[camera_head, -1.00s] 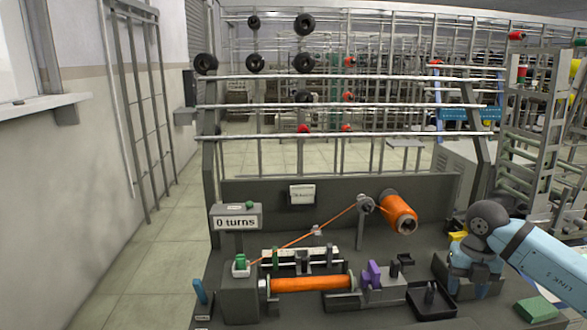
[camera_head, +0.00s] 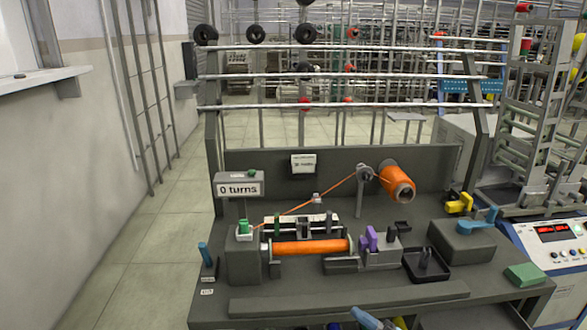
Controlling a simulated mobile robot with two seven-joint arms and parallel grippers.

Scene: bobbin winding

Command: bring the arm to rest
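The winding bench (camera_head: 330,305) stands in front of me. An orange bobbin (camera_head: 310,247) lies level in the winder, between the grey drive block (camera_head: 243,262) at left and the purple clamp piece (camera_head: 370,239) at right. Orange thread runs from the large orange spool (camera_head: 397,183) through a guide down toward the drive block. The sign (camera_head: 239,189) reads "0 turns". Neither gripper can be made out. Small light blue and orange pieces are cut off at the bottom edge; I cannot tell what they are.
On the bench's right stand a black tray (camera_head: 427,275), a grey box (camera_head: 466,248) with a blue lever, a yellow piece (camera_head: 459,203) and a green block (camera_head: 524,274). A machine with red digits (camera_head: 553,235) is at far right. Metal racks stand behind; the bench's front strip is mostly clear.

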